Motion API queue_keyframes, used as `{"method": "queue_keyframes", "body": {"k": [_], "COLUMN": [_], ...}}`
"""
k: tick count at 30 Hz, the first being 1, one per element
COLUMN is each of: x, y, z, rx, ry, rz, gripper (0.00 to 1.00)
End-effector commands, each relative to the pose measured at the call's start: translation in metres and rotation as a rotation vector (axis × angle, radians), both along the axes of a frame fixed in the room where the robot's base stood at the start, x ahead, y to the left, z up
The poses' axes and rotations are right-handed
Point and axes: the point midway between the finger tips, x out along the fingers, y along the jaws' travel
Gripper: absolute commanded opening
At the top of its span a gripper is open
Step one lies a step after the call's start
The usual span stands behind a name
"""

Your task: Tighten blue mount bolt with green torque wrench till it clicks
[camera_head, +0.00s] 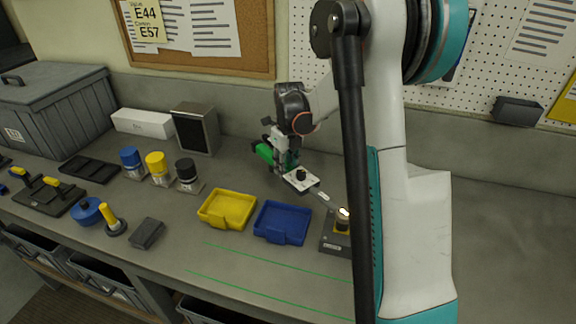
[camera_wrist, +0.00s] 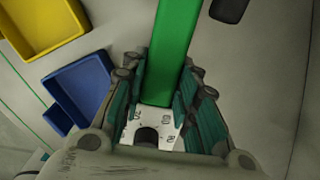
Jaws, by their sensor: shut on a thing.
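My gripper (camera_head: 284,150) is shut on the green torque wrench (camera_head: 265,153). In the wrist view, the green handle (camera_wrist: 172,45) runs between the two fingers (camera_wrist: 160,95), with a white plate with scale marks below it. In the head view, the wrench's grey shaft (camera_head: 325,199) runs down and right to a dark block (camera_head: 333,243) with a yellow ring and a bright round top. The shaft's far end is at the top of this block; I cannot tell whether it is seated. My arm hides the block's right side. I cannot make out a blue bolt there.
A yellow tray (camera_head: 207,217) and a blue tray (camera_head: 263,231) lie left of the block. Blue-, yellow- and black-topped pieces (camera_head: 155,163) stand farther left. A speaker-like box (camera_head: 196,130) and a white box (camera_head: 142,122) stand at the back. The front bench by the green lines is clear.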

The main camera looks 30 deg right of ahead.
Motion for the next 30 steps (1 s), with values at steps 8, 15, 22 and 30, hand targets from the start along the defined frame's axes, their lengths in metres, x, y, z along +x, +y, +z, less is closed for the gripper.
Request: {"method": "queue_keyframes", "body": {"k": [8, 15, 22, 30], "x": [0.001, 0.001, 0.001, 0.002], "y": [0.0, 0.0, 0.0, 0.0], "z": [0.003, 0.012, 0.021, 0.031], "rx": [0.0, 0.0, 0.0, 0.0], "ry": [0.0, 0.0, -0.001, -0.003], "rz": [-0.002, -0.002, -0.002, -0.002], "gripper": [0.0, 0.0, 0.0, 0.0]}}
